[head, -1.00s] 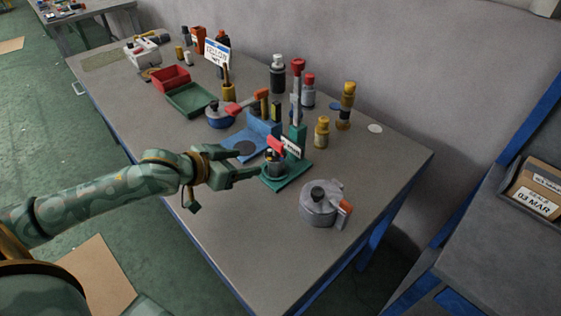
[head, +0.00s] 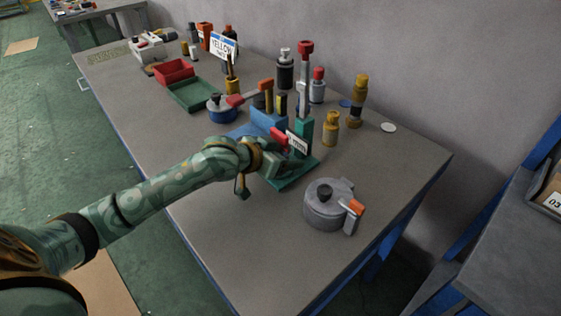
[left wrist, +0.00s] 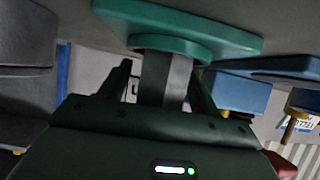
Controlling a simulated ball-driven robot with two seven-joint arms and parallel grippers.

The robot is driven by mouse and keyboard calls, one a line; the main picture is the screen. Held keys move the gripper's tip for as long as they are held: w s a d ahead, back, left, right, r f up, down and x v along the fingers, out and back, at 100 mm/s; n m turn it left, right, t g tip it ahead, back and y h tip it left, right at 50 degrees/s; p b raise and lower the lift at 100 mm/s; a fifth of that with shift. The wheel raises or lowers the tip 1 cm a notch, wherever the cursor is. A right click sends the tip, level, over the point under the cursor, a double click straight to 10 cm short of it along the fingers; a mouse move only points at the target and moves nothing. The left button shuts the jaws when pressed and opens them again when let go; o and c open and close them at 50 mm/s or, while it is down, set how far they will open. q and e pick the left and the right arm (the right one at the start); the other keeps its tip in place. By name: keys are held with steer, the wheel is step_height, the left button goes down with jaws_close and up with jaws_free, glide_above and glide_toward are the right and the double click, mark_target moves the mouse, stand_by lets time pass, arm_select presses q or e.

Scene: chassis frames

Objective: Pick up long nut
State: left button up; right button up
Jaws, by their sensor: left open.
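In the left wrist view a grey upright piece with flat faces (left wrist: 165,78), which looks like the long nut, stands against a round teal seat. My left gripper (left wrist: 163,85) is open, with one finger on each side of it; I cannot tell whether they touch it. In the head view my left gripper (head: 287,163) is at the teal fixture (head: 300,178), low over its base. The gripper and wrist hide the nut there. A red part (head: 279,137) and a small white label (head: 297,143) show just behind the gripper. My right gripper is not in view.
A grey round pot-like fixture (head: 325,207) stands to the right on the table. A tall red-topped post (head: 304,80), a blue fixture (head: 268,120) and several bottles stand behind. A red bin (head: 174,71) and green tray (head: 192,96) are farther left. The table front is clear.

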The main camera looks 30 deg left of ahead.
arm_select(q)
steer(key=shift+r, duration=0.15)
steer(key=c, duration=1.4)
steer(key=shift+o, duration=0.2)
